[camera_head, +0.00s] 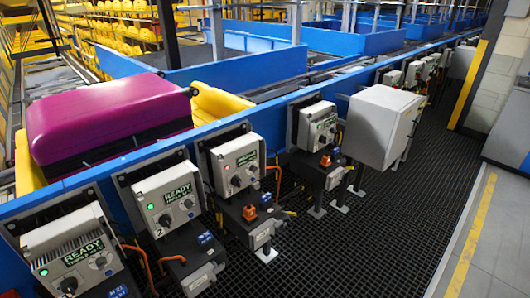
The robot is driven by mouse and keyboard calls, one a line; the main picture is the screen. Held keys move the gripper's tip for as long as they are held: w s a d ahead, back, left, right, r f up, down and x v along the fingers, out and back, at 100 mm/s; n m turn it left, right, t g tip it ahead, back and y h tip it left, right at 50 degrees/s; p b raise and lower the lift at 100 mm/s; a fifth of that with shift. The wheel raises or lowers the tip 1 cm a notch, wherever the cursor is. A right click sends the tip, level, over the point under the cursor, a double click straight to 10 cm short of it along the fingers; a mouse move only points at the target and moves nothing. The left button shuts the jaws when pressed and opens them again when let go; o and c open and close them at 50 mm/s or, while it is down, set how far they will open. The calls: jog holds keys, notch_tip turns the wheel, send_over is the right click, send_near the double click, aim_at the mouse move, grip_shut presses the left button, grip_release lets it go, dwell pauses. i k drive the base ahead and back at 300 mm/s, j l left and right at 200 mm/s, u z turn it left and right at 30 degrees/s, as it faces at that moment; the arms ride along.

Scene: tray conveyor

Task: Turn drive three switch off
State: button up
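The drive three box (222,161) is a light grey unit marked with a 3. It is mounted on the blue conveyor side near the middle of the view. My gripper is not in view.
Similar boxes reading READY stand to the left: drive two (150,190) and another (50,235). More drives (302,128) run to the right, past a large plain grey box (372,122). A purple suitcase (95,115) lies on the conveyor. The dark grating floor (380,230) in front is clear.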

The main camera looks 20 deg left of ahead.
aim_at(236, 181)
jog(key=i+l+u, duration=0.1)
jog(key=i+u, duration=0.25)
jog(key=i, duration=0.2)
jog(key=i+l+u, duration=0.3)
jog(key=i, duration=0.2)
jog(key=i+l+u, duration=0.35)
jog(key=i, duration=0.15)
jog(key=u, duration=2.7)
